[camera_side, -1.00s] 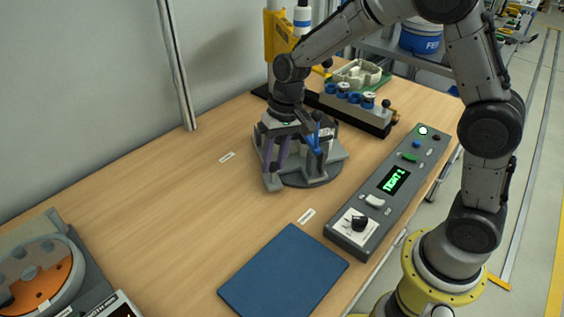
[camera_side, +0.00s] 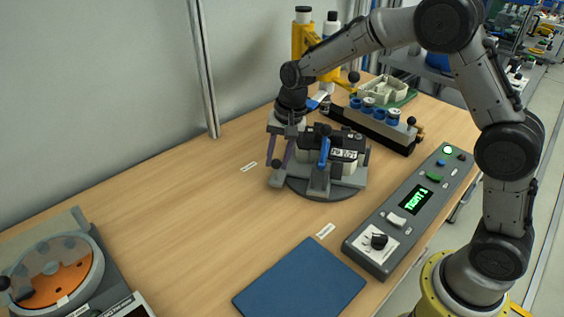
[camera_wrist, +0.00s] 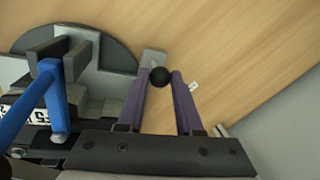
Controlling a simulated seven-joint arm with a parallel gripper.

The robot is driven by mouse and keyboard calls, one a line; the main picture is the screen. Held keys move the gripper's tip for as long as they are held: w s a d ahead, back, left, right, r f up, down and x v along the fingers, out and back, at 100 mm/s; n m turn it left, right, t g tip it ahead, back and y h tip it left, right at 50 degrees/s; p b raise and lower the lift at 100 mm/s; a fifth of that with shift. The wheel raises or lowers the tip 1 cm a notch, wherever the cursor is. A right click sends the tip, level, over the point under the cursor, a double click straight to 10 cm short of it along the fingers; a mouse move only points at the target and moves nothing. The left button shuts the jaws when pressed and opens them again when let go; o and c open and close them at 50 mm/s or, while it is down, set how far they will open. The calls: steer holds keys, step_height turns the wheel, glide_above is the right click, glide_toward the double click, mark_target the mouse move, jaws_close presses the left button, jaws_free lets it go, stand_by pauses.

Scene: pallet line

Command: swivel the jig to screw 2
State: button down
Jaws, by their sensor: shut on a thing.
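The jig is a round dark turntable (camera_side: 315,192) with a grey fixture on it. It carries a black-and-white part (camera_side: 345,152) with a printed label, and a blue clamp lever (camera_side: 323,150) stands at its front; the lever also shows in the wrist view (camera_wrist: 30,110). My gripper (camera_side: 276,162) is low at the left side of the jig, pointing down. In the wrist view, its purple fingers (camera_wrist: 160,80) are shut on a black ball knob (camera_wrist: 160,77) on a grey arm at the jig's edge. The screws cannot be made out.
A grey control box (camera_side: 410,210) with a green display reading "TIGHT 1" lies to the right. A blue mat (camera_side: 300,284) is in front. A rack (camera_side: 372,125) with blue-ringed holders and a yellow tool stand (camera_side: 304,42) are behind.

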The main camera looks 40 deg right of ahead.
steer(key=shift+w+d+m+h, duration=0.1)
steer(key=shift+w+d+m, duration=0.2)
steer(key=shift+w+m, duration=0.35)
steer(key=shift+w+d+m+h, duration=0.1)
steer(key=shift+w+d+m, duration=0.25)
steer(key=shift+w+m, duration=0.25)
steer(key=shift+w+d+m+h, duration=0.1)
steer(key=shift+w+d+m, duration=0.2)
steer(key=shift+w+m, duration=0.3)
steer(key=shift+w+d+m+t+h, duration=0.3)
steer(key=shift+w+d+m, duration=0.85)
steer(key=shift+w+m, duration=0.15)
steer(key=shift+d+r, duration=0.1)
steer(key=shift+d, duration=0.05)
steer(key=c, duration=0.6)
jaws_free()
steer(key=s+r, duration=0.1)
steer(key=r, duration=0.8)
steer(key=s+r, duration=0.1)
steer(key=r, duration=0.3)
steer(key=shift+s+d+r, duration=0.2)
steer(key=shift+s+r, duration=0.05)
steer(key=shift+s, duration=0.1)
